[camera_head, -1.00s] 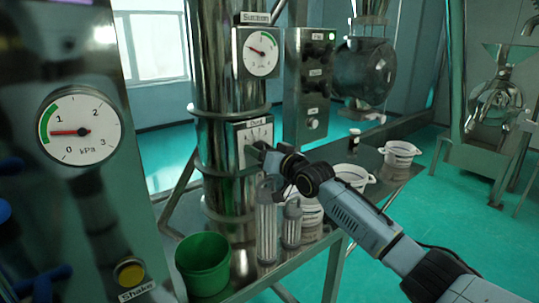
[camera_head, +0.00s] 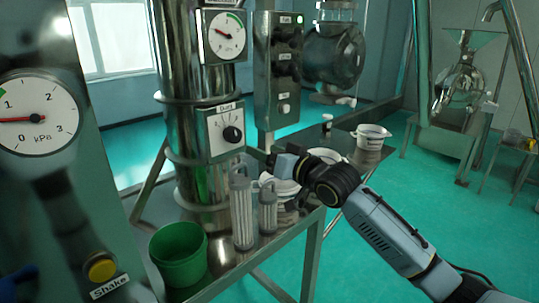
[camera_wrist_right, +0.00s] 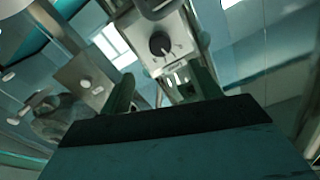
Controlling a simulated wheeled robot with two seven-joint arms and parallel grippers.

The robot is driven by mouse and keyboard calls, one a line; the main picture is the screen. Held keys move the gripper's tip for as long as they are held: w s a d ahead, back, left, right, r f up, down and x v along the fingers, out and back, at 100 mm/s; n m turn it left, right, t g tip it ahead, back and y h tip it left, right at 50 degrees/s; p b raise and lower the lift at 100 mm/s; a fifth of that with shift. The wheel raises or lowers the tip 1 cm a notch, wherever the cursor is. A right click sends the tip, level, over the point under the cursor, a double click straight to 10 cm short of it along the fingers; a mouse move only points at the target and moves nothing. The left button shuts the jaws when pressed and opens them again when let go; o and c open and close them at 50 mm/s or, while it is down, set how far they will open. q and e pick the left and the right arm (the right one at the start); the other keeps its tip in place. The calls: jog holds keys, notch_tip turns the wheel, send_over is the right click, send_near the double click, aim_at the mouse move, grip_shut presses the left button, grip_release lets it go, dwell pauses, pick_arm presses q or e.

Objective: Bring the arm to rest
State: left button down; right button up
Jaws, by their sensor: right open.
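My right arm comes in from the lower right in the head view. Its gripper (camera_head: 262,156) is open and empty, in front of the steel column and below and right of the dial plate with the black knob (camera_head: 232,134). The gripper is apart from the knob. In the right wrist view the two dark green fingers (camera_wrist_right: 165,92) stand apart with nothing between them, and the knob (camera_wrist_right: 160,44) shows beyond them. My left gripper is not in view; only blurred blue parts show at the lower left edge.
A pressure gauge (camera_head: 36,113) and a yellow Shake button (camera_head: 101,268) are on the left panel.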

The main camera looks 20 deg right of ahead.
jog(key=shift+s+d, duration=0.1)
jog(key=shift+s, duration=0.1)
dwell(0.4)
jog(key=s+d+f+m+g+h+b, duration=0.1)
jog(key=d+f+g+h, duration=0.1)
jog(key=f, duration=1.1)
jog(key=s+d+f+g+h+b, duration=0.1)
jog(key=s+d+f, duration=0.1)
jog(key=f, duration=1)
jog(key=s+d+f+m+g+h+b, duration=0.1)
jog(key=d+f+g+h+b, duration=0.1)
jog(key=f, duration=1.1)
jog(key=s+f+n+g+h+b, duration=0.1)
jog(key=s+f+g, duration=0.1)
jog(key=s+f, duration=0.65)
jog(key=s+f+g+b, duration=0.15)
jog(key=s+f, duration=0.45)
jog(key=f, duration=0.6)
jog(key=s+a+f+n+g, duration=0.1)
jog(key=s+f, duration=0.5)
jog(key=s, duration=0.6)
jog(key=s+a+f+n+g+b, duration=0.1)
jog(key=s+a+f+g, duration=0.2)
jog(key=s+f, duration=0.4)
jog(key=s+a+f+g+b, duration=0.1)
jog(key=s+f, duration=0.5)
jog(key=s, duration=1.3)
jog(key=shift+a+f+n+g, duration=0.35)
jog(key=shift+a+g, duration=0.4)
jog(key=shift+g, duration=0.5)
